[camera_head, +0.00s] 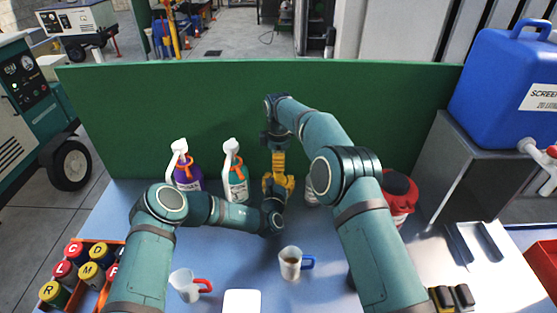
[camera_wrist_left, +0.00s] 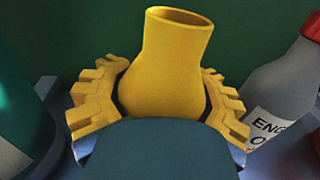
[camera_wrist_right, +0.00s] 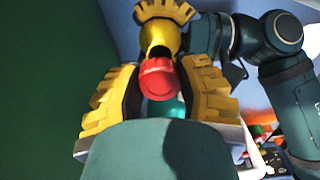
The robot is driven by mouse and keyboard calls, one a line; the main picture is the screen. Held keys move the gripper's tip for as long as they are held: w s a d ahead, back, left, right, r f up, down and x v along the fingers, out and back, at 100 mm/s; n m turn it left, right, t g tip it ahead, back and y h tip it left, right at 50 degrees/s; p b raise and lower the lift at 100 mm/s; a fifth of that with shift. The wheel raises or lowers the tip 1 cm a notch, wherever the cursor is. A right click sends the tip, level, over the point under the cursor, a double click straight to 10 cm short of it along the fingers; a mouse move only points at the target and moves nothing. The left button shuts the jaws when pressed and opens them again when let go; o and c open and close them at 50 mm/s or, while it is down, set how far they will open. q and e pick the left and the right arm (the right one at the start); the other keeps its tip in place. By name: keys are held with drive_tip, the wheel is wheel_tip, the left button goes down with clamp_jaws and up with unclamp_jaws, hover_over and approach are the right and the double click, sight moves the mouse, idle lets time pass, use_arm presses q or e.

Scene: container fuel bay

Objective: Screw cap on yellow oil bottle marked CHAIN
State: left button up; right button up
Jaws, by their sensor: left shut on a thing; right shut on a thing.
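My left gripper (camera_head: 278,187) is shut on the yellow oil bottle (camera_wrist_left: 172,65), with a finger on each side of its body. The bottle's neck is open at the top and nearly upright in the left wrist view. My right gripper (camera_head: 279,163) is above the left one, shut on a red cap (camera_wrist_right: 158,78). In the right wrist view the yellow bottle (camera_wrist_right: 163,36) shows just beyond the cap, with its dark mouth partly visible. The cap appears apart from the neck; it is out of the left wrist view. The CHAIN marking is not visible.
A grey bottle (camera_wrist_left: 283,92) with a red cap stands close by. Purple (camera_head: 188,176) and green (camera_head: 236,183) spray bottles stand by the green panel (camera_head: 160,110). Two mugs (camera_head: 187,287) (camera_head: 290,264) are in front. An orange crate (camera_head: 92,290) holds several capped bottles. A red container (camera_head: 398,192) is right.

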sight(280, 179)
drive_tip(key=shift+f, duration=0.9)
drive_tip(key=shift+f, duration=0.55)
